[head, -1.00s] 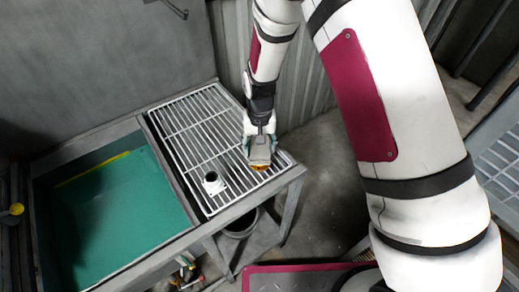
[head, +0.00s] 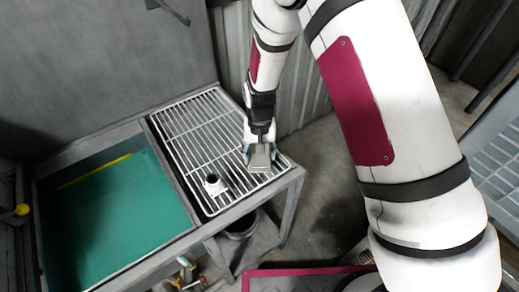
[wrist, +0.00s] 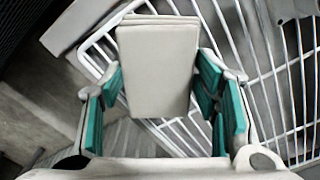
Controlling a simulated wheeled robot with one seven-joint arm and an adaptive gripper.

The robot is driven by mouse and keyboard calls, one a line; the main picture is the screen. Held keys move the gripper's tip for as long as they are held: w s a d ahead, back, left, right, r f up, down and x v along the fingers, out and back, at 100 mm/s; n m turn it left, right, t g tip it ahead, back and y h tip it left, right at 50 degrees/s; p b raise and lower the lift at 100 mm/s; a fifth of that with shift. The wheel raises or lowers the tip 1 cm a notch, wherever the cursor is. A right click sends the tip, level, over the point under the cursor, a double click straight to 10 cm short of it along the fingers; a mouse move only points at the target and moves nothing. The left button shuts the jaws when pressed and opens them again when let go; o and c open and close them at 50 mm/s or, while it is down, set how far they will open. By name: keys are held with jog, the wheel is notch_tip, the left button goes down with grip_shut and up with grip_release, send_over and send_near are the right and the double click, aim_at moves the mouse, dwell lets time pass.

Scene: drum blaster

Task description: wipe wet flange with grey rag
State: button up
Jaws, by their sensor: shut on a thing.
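The grey rag (head: 259,158) is a folded, flat pad held by my gripper (head: 260,150) over the right front part of the wire rack. In the wrist view the rag (wrist: 157,70) sits between the teal-padded fingers, and my gripper (wrist: 160,100) is shut on it. The white flange (head: 214,184) stands on the rack to the left of the rag and apart from it. A pale edge at the top right of the wrist view may be the flange. I cannot tell whether the flange's surface is wet, or whether the rag touches the rack.
The white wire rack (head: 190,125) sits in a grey metal frame beside a tank of green liquid (head: 120,220). A dark bucket (head: 242,224) stands under the rack. A grey wall rises behind, and bare floor lies right of the frame.

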jog(key=shift+s+p, duration=0.35)
jog(key=shift+s, duration=0.5)
jog(key=shift+w, duration=0.2)
jog(key=shift+w+b, duration=1.25)
jog(key=shift+w, duration=0.85)
jog(key=shift+r+p, duration=0.8)
jog(key=shift+r, duration=2.2)
